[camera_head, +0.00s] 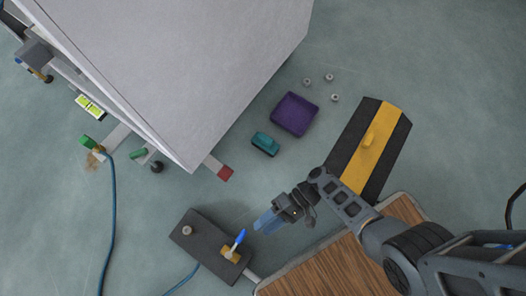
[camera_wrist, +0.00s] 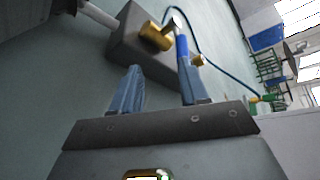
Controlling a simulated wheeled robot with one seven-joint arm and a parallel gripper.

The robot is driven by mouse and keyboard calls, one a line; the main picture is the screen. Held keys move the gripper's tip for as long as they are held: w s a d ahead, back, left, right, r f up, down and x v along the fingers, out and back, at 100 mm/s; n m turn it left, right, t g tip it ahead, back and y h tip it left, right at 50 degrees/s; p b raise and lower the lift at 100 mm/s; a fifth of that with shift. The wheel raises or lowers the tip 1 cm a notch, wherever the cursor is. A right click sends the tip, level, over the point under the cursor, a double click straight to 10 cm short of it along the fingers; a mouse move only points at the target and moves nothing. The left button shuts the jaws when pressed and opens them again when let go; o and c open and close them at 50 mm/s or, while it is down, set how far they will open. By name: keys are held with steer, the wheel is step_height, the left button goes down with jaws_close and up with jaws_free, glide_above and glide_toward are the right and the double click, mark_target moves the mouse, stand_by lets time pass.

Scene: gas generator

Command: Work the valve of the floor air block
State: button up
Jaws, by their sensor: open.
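The floor air block (camera_head: 197,231) is a dark grey box on the floor at the lower left of the head view. A brass valve (camera_head: 231,253) with a blue lever handle (camera_head: 239,240) sits at its right end. My gripper (camera_head: 264,223) is open, just to the right of the lever and apart from it in the head view. In the wrist view the air block (camera_wrist: 128,42), brass valve (camera_wrist: 155,36) and blue lever (camera_wrist: 182,54) lie beyond my open fingers (camera_wrist: 158,88). The lever lines up near the right finger; whether they touch I cannot tell.
A large grey cabinet (camera_head: 185,65) stands at upper left. A purple tray (camera_head: 294,114) and a teal object (camera_head: 265,144) lie on the floor. A black-and-yellow ramp (camera_head: 368,150) and a wooden-topped surface (camera_head: 335,262) are near my arm. A blue hose (camera_head: 113,215) runs across the floor.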

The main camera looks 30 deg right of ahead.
mark_target(241, 236)
steer(key=shift+y, duration=0.7)
steer(key=shift+w+a+b, duration=0.15)
steer(key=shift+a+b, duration=0.1)
steer(key=shift+a, duration=1.1)
steer(key=shift+w+a+b, duration=0.2)
steer(key=shift+a+b, duration=0.1)
steer(key=shift+a, duration=1.05)
steer(key=shift+w+a+b, duration=0.15)
steer(key=shift+a+b, duration=0.1)
steer(key=shift+a, duration=1.1)
steer(key=shift+c, duration=0.2)
steer(key=shift+g, duration=0.3)
jaws_close()
